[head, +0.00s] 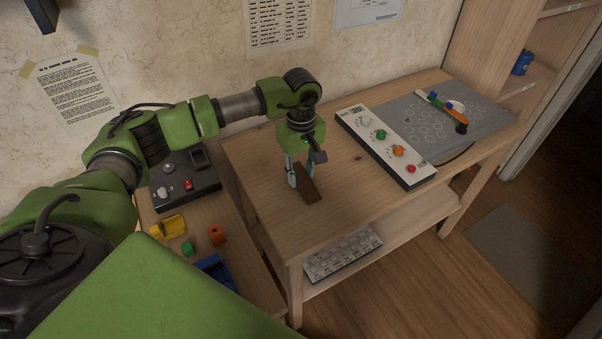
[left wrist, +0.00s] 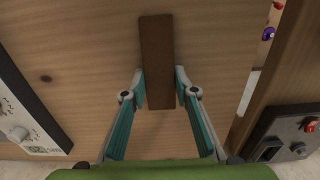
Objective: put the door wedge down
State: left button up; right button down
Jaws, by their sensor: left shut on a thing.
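The door wedge is a dark brown block (head: 308,185) at the left part of the wooden table (head: 262,165). It also shows in the left wrist view (left wrist: 157,50), upright in the picture, with its near end between the fingers. My left gripper (head: 302,176) points down over the table and is shut on the wedge; it also shows in the left wrist view (left wrist: 160,90). The wedge is at or just above the tabletop; I cannot tell whether it touches. My right gripper is not in view.
A control panel with colored knobs (head: 386,147) and a grey pegboard sheet (head: 490,112) lie to the right on the table. A lower bench at left holds a black box (head: 183,182), a yellow block (head: 166,226) and a blue tray (head: 215,270). Bare wood surrounds the wedge.

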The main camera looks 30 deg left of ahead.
pick_arm(q)
jog(key=o, duration=1.1)
jog(key=shift+f, duration=0.1)
